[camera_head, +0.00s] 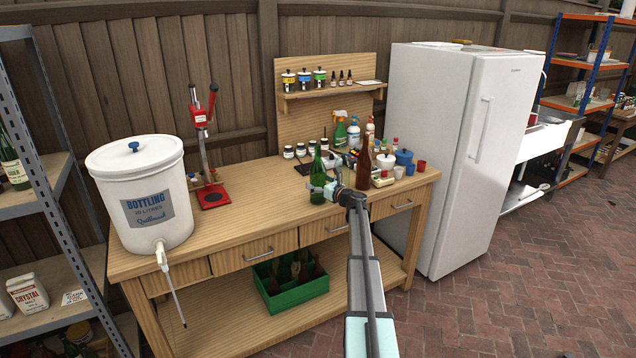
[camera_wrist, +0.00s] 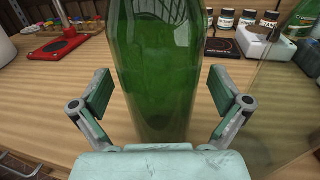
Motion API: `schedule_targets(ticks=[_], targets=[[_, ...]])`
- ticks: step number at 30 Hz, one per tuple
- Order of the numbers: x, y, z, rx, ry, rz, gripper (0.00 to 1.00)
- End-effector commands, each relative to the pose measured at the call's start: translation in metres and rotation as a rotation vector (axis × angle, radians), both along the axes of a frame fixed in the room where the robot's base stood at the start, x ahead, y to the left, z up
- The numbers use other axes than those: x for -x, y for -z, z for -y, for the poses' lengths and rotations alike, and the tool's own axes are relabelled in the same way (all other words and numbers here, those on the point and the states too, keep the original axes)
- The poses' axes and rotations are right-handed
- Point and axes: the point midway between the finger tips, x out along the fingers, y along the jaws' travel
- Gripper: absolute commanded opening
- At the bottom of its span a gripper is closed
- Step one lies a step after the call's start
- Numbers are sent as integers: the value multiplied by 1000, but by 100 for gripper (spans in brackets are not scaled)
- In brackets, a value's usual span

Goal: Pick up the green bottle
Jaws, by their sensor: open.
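The green bottle (camera_head: 318,178) stands upright on the wooden workbench, near its front edge, in the head view. In the wrist view the green bottle (camera_wrist: 158,70) fills the middle, between the two fingers. My gripper (camera_head: 332,189) is at the bottle's lower body, reaching from the front right. In the wrist view my gripper (camera_wrist: 160,95) is open, with one finger on each side of the bottle and a visible gap at both. The bottle's top is out of the wrist view.
A brown bottle (camera_head: 363,165) stands just right of my gripper. Small jars (camera_head: 300,151), spray bottles (camera_head: 353,133) and a blue pot (camera_head: 404,158) stand behind and to the right. A white bottling bucket (camera_head: 140,200) and red capper (camera_head: 212,195) are left. The workbench (camera_head: 250,215) between is clear.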

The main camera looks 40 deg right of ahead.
Motion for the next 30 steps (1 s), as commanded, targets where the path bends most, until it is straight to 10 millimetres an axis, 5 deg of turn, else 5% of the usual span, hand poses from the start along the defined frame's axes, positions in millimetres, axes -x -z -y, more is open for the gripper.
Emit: schedule_targets(ticks=[1, 8, 22, 30], targets=[[0, 0, 0, 0, 0, 0, 100], [0, 0, 0, 0, 0, 0, 18], [0, -7, 0, 1, 0, 2, 16], [1, -39, 0, 2, 0, 3, 16]])
